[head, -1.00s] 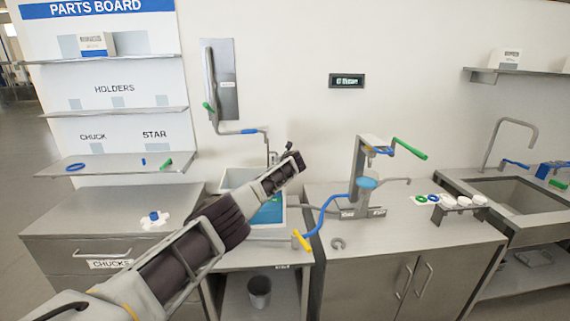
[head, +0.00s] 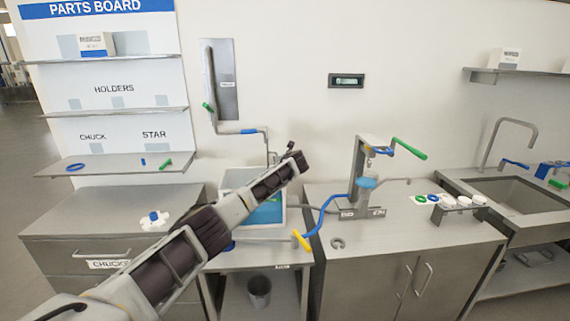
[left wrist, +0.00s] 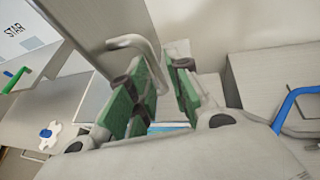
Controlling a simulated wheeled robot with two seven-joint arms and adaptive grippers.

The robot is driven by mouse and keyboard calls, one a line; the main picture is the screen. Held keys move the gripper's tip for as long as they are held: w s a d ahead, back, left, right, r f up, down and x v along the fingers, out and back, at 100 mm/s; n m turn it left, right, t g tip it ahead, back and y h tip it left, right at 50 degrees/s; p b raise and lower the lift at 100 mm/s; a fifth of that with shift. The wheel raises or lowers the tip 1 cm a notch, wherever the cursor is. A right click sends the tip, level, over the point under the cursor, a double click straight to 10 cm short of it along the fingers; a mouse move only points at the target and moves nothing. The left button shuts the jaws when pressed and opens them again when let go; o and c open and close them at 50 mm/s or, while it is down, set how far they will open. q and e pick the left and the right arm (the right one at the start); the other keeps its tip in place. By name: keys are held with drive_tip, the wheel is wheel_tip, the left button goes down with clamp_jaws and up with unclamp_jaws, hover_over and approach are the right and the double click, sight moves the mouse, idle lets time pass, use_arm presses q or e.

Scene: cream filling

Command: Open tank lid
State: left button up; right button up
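The tank (head: 228,190) is a pale box with a blue front, standing on the bench in the middle of the head view. My left gripper (head: 297,160) is in front of and over its upper part, pointing up and right, and hides much of its top. I cannot make out the lid or its handle clearly. My right gripper is not in view.
A wall pipe with a blue sleeve (head: 236,131) comes down behind the tank. A blue bent lever (head: 322,215) with a yellow end stands right of it. A filling stand (head: 360,165) is further right. A white part (head: 154,219) lies on the left cabinet.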

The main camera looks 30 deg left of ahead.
use_arm(q)
drive_tip(key=v, duration=0.8)
idle(0.7)
drive_tip(key=shift+s, duration=0.1)
idle(0.3)
drive_tip(key=shift+d, duration=0.1)
